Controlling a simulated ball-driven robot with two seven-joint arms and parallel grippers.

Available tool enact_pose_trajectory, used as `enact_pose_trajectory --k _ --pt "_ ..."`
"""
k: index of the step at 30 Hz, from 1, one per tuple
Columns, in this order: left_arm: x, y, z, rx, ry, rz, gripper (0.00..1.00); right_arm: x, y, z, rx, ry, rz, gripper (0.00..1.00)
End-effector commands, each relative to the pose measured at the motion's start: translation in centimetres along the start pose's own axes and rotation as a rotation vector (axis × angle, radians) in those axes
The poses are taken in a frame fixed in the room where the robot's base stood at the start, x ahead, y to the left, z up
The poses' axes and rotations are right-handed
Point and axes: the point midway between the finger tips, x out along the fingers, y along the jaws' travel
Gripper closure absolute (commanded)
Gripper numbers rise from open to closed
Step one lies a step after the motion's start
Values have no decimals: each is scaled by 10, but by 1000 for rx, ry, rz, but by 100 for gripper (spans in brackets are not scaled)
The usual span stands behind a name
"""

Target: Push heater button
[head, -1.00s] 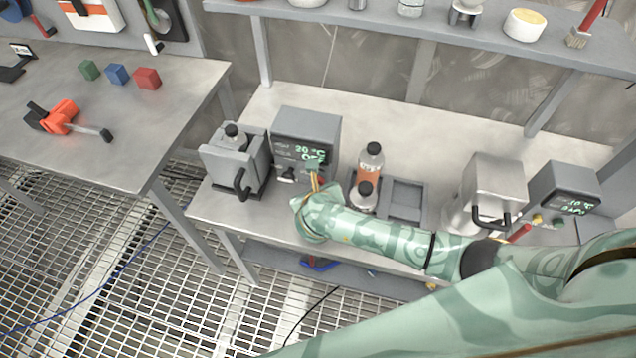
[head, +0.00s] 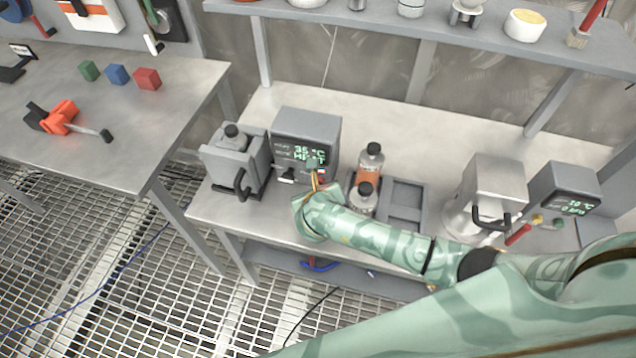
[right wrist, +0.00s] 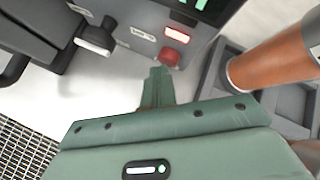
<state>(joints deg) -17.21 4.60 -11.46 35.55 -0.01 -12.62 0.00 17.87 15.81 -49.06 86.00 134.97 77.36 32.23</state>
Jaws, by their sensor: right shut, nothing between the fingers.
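The heater is a grey box (head: 306,128) on the middle bench. Its dark display reads about 35 °C and HEAT in green. In the right wrist view a round red button (right wrist: 171,58) sits low on its grey front panel, below a lit red label (right wrist: 180,34). My right gripper (right wrist: 158,74) is shut and empty, its fingertips at the lower left edge of the button. I cannot tell whether they touch it. In the head view the right gripper (head: 314,172) is at the box's lower right front and hides the button. My left gripper is not in view.
A grey holder with a bottle (head: 236,158) stands left of the heater. A metal container (head: 492,190) and second display box (head: 566,190) are farther right.

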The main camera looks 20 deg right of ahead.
Motion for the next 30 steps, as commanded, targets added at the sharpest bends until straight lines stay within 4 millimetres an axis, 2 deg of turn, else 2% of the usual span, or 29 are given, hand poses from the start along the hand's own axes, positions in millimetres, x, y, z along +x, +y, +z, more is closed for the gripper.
enact_pose_trajectory --k 8,21,30 --pt "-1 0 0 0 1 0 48 -2 2 -2 0 1 1 100" --pt "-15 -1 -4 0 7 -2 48 -38 27 -26 2 2 2 100" --pt "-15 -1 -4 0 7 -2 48 -42 31 -31 1 1 0 100"
